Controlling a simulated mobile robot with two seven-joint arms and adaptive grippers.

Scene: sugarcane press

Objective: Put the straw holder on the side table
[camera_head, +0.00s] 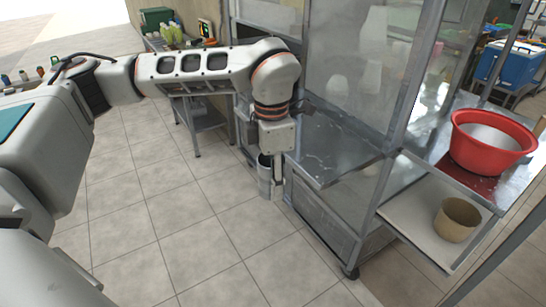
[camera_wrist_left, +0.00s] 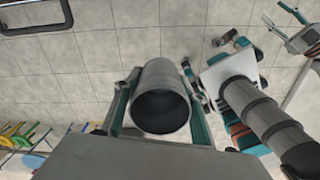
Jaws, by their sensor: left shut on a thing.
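The straw holder appears to be a plain grey cylinder (camera_head: 265,172), held above the tiled floor beside the metal cabinet. In the left wrist view its dark round opening (camera_wrist_left: 160,108) faces the camera, and no straws show in it. My left gripper (camera_head: 270,165) hangs down with its fingers shut on the holder; in the wrist view a finger lies on each side. What looks like my right gripper (camera_wrist_left: 279,16) shows small at the wrist view's upper right, fingers apart and empty. A small metal table (camera_head: 203,120) stands at the back left; I cannot tell whether it is the side table.
The metal and glass cabinet (camera_head: 350,70) stands close to the right of my left gripper. A steel counter at right bears a red basin (camera_head: 490,140); a tan pot (camera_head: 457,218) sits on the shelf below. Bottles (camera_head: 172,33) stand at the back left. Floor is clear in front.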

